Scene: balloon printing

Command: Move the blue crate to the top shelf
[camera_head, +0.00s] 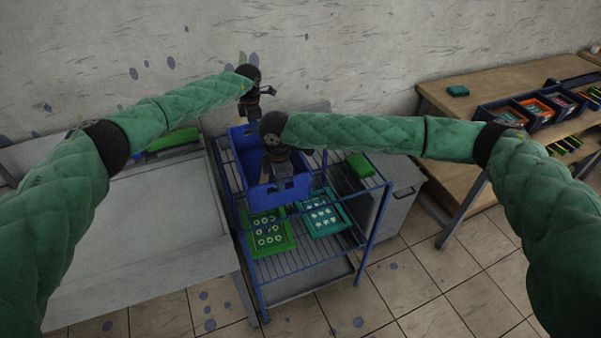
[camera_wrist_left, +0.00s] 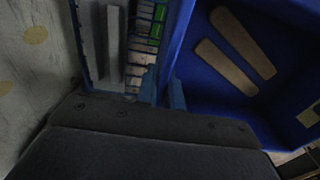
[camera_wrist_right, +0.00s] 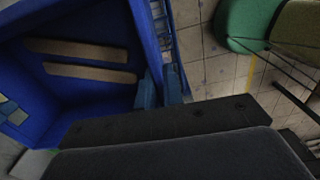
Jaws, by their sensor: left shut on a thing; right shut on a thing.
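The blue crate (camera_head: 243,151) is at the left part of the blue wire rack, at about the height of its top shelf (camera_head: 335,181). I cannot tell whether it rests on the wires or hangs just above them. My left gripper (camera_head: 251,117) is shut on the crate's far wall. My right gripper (camera_head: 277,174) is shut on its near wall and hides part of it. Both wrist views show the crate's inside (camera_wrist_left: 207,70) (camera_wrist_right: 85,92) with two tan strips on it.
A green box (camera_head: 360,166) lies at the rack's right. A green tray (camera_head: 268,234) and a teal tray (camera_head: 323,217) with pale pieces show lower on the rack. A grey table (camera_head: 150,230) stands left; a wooden table (camera_head: 440,92) with bins stands right.

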